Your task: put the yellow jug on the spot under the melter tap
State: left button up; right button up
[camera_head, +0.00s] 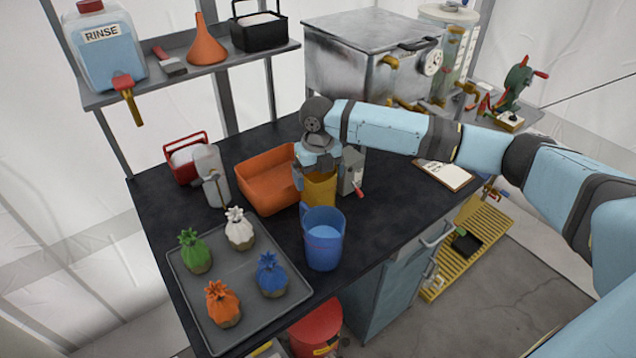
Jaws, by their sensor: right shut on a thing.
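The yellow jug (319,188) is in the middle of the dark worktop area, behind the blue jug (324,240). My right gripper (319,166) reaches in from the right and is shut on the yellow jug from above. The blue jug hides the yellow jug's lower part, so I cannot tell whether its base touches the worktop. A silver metal tank with a lid and dial (350,62), which looks like the melter, stands at the back. Brass fittings show at its front, partly behind my right arm. I cannot make out the spot under the tap. My left gripper is out of view.
A grey box with a red-tipped lever (352,172) is just right.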

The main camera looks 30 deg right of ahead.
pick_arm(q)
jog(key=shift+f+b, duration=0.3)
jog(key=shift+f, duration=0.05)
pick_arm(e)
notch_tip(320, 180, up, 17)
jog(key=shift+r, duration=0.15)
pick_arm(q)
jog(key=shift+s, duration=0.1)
pick_arm(e)
jog(key=shift+s, duration=0.1)
